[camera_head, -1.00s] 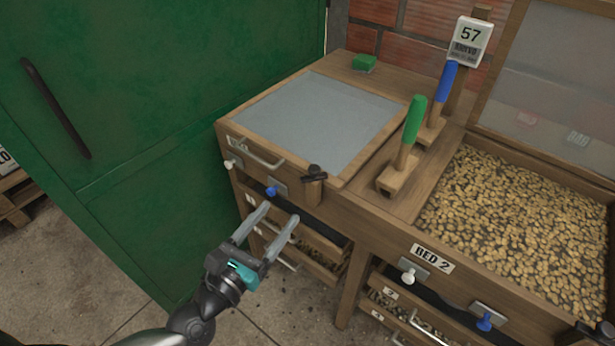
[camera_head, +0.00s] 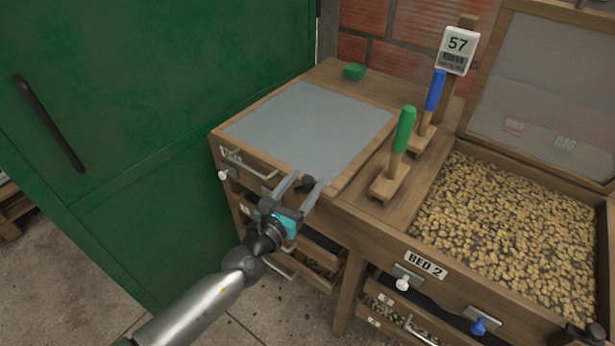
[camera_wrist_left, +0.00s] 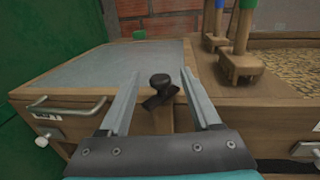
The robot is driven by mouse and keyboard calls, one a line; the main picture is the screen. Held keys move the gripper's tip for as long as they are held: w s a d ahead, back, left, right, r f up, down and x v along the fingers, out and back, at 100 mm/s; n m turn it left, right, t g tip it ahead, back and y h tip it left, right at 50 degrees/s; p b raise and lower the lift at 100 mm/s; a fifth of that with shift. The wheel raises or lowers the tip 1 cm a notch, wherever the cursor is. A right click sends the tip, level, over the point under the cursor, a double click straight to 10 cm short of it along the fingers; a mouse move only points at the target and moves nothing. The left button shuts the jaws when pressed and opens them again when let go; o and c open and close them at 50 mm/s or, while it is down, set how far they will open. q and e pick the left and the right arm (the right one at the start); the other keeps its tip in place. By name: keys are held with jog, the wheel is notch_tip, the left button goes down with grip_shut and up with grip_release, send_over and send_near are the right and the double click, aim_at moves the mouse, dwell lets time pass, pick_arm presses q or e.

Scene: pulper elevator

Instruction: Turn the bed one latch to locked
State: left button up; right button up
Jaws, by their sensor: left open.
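The bed one latch is a black knob (camera_head: 306,184) on the front edge of the left bed, near its right corner. The left bed's grey lid (camera_head: 310,125) is closed. My left gripper (camera_head: 305,183) is open, with its fingers reaching up to the latch. In the left wrist view the latch (camera_wrist_left: 161,86) stands between the two open fingers, with a gap on each side. Its lower part is dark and lies slanted across the wooden post. I cannot tell how far the fingertips reach past it in depth. My right gripper is not in view.
Bed 2 (camera_head: 425,264), with its mesh lid raised, holds beans at the right. A green-handled tool (camera_head: 403,130) and a blue-handled tool (camera_head: 435,92) stand between the beds. A silver handle (camera_head: 250,162) is left of the latch. A green cabinet (camera_head: 130,110) stands at the left.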

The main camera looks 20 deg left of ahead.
pick_arm(q)
jog(key=shift+x, duration=0.9)
grip_shut()
